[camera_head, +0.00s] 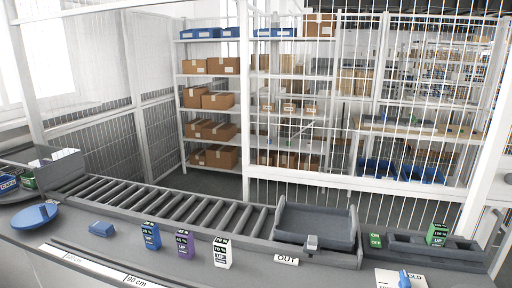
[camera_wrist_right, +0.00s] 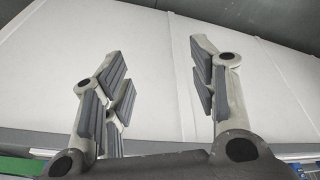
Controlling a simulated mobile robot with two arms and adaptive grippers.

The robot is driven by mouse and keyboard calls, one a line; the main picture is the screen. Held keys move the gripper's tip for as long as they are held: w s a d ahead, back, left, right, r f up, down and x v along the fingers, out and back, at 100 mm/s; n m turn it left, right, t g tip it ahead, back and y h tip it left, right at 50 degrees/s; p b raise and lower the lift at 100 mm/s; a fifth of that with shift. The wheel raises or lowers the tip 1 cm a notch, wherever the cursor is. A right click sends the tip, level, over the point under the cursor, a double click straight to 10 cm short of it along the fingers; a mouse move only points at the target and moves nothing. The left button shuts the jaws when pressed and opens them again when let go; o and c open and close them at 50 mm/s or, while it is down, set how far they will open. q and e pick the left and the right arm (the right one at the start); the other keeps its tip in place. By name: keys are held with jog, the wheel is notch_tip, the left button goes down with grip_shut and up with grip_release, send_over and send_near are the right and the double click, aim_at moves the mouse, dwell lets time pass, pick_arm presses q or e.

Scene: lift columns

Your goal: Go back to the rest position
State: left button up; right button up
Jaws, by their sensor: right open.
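My right gripper (camera_wrist_right: 165,85) is open and empty in the right wrist view, its grey-padded fingers spread wide apart. Behind the fingers is a pale panelled surface, and nothing lies between them. Neither gripper shows in the head view. My left gripper is out of view. On the counter (camera_head: 115,262) in the head view stand a blue box (camera_head: 151,236), a purple box (camera_head: 184,245) and a white box (camera_head: 221,253), all upright in a row. A green box (camera_head: 437,234) stands upright in a dark tray (camera_head: 415,250) at the right.
A roller conveyor (camera_head: 170,205) runs behind the boxes to a grey tray (camera_head: 315,226) by the OUT label (camera_head: 286,260). A blue disc (camera_head: 35,216) and a small blue block (camera_head: 101,229) lie at the left. A wire fence (camera_head: 300,100) and shelves stand behind.

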jog(key=s+f+g+b, duration=0.1)
jog(key=s+f, duration=0.1)
jog(key=f, duration=1.1)
jog(key=s+f, duration=0.2)
jog(key=f, duration=1.1)
jog(key=s+d+f+g+b, duration=0.1)
jog(key=s+d+f, duration=0.2)
jog(key=s+f, duration=1)
jog(key=shift+s+f, duration=0.35)
jog(key=shift+s, duration=0.85)
